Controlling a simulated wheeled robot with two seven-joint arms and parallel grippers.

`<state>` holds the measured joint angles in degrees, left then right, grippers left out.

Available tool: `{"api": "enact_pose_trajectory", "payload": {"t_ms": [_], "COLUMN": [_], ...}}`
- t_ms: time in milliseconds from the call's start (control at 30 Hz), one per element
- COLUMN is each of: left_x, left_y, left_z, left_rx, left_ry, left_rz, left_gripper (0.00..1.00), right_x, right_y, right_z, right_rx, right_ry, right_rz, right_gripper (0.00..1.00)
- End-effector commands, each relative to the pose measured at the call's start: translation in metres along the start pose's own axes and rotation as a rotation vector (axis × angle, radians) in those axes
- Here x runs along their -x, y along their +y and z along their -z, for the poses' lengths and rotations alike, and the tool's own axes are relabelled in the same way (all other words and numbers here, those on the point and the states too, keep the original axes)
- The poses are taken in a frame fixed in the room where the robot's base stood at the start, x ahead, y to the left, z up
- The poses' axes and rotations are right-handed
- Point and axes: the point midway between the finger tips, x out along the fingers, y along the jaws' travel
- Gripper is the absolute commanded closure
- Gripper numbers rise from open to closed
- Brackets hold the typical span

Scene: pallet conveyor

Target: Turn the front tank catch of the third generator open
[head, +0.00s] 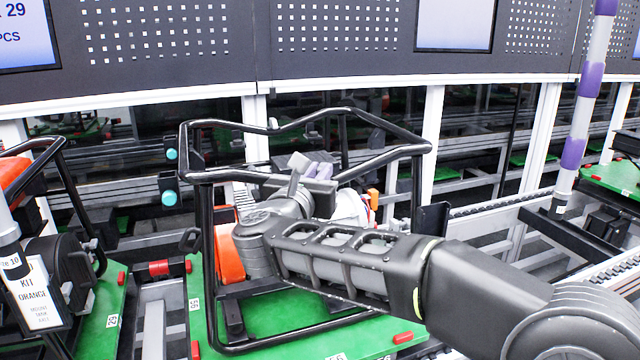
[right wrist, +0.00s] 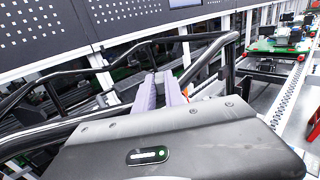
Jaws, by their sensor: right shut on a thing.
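A generator with a black tube frame (head: 207,250) stands on a green pallet (head: 285,318) in the middle of the head view. Orange and white parts show inside the frame, among them an orange panel (head: 229,255). My right arm crosses in front of it from the right. My right gripper (head: 312,168) is inside the top of the frame, its grey and purple fingers close together. The fingers also show in the right wrist view (right wrist: 160,92), beyond the wrist housing. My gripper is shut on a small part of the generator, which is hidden. I cannot make out the front tank catch. My left gripper is out of view.
The frame's top bars (right wrist: 205,62) run close around my right gripper. Another generator (head: 62,270) with a kit label (head: 37,295) stands at the left. A purple-and-white striped pole (head: 585,90) and a conveyor rail (head: 515,203) are at the right.

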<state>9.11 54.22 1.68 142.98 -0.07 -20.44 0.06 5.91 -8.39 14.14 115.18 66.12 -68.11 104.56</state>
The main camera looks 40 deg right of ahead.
Motion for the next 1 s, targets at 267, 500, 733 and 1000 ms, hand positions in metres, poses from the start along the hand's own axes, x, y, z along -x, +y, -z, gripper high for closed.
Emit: {"api": "enact_pose_trajectory", "payload": {"t_ms": [267, 500, 733, 1000], "left_x": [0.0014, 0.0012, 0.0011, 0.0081], "left_y": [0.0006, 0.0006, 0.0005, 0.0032], "left_z": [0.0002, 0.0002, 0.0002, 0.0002], "left_rx": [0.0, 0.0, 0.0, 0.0], "left_ry": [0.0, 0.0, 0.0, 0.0], "left_rz": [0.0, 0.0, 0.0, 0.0], "left_gripper": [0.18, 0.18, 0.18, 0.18], "right_x": [0.0, -0.0001, 0.0, -0.0007], "right_y": [-0.0001, 0.0, 0.0002, -0.0008], "right_z": [-0.0015, -0.0005, 0.0002, -0.0025], "right_rx": [-0.001, 0.0, 0.001, 0.003], "right_ry": [-0.001, 0.0, 0.001, -0.001], "right_rz": [-0.002, -0.002, -0.003, -0.021], "right_gripper": [0.78, 0.65, 0.65, 0.65]}}
